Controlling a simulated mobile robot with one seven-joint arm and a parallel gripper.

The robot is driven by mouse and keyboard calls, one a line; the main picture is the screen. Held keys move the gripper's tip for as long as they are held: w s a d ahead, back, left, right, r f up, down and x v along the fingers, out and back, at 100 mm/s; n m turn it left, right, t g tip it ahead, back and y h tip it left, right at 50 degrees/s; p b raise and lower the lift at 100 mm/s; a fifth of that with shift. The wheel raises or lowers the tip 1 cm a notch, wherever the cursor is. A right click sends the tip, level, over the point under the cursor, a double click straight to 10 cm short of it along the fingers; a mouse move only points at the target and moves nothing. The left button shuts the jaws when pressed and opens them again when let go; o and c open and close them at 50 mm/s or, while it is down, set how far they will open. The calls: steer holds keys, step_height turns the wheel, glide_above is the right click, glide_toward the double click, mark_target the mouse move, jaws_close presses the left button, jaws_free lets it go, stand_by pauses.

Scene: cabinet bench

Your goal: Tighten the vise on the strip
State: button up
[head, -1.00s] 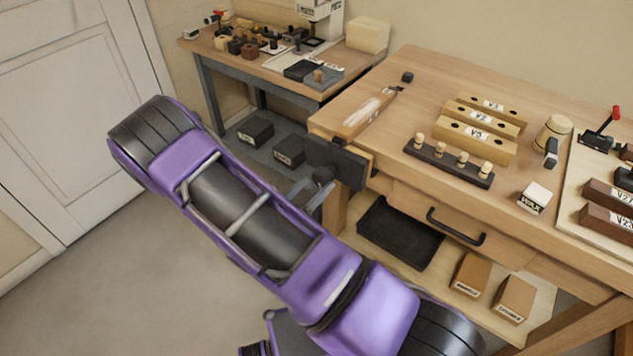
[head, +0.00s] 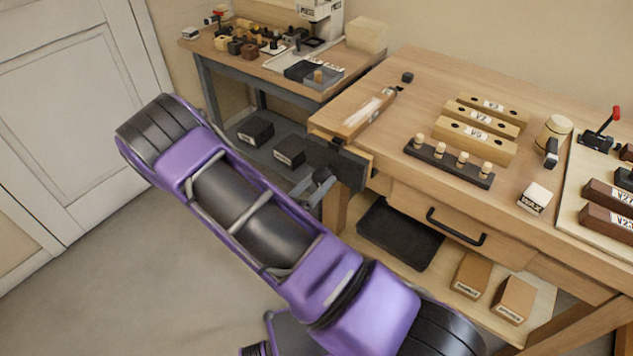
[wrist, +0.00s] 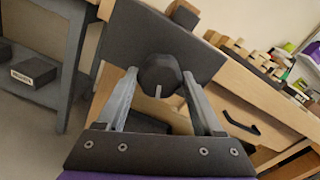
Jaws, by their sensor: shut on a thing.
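The vise (head: 335,160) is on the front left corner of the wooden bench, with a broad dark front jaw plate. In the wrist view the plate (wrist: 185,42) fills the upper middle, with a dark round screw hub (wrist: 160,74) and a thin grey bar before it. My gripper (head: 316,186) is at the hub, its two grey fingers on either side; in the wrist view the gripper (wrist: 160,90) is shut on the hub. I cannot clearly make out the strip in the jaws; the plate hides the gap.
A light wooden tool (head: 370,112) lies on the bench behind the vise. Labelled wooden blocks (head: 474,140) and a dark peg rack (head: 449,165) stand further right. A drawer (head: 455,226) and a shelf with a black tray (head: 400,233) are below. A second bench (head: 225,62) stands behind left.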

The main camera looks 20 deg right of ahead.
steer(key=shift+m+b, duration=0.35)
steer(key=shift+m, duration=0.65)
steer(key=shift+m+b, duration=0.4)
steer(key=shift+m, duration=0.5)
steer(key=shift+f+m+b, duration=0.1)
steer(key=shift+m+b, duration=0.3)
steer(key=shift+m, duration=0.6)
steer(key=shift+m, duration=0.9)
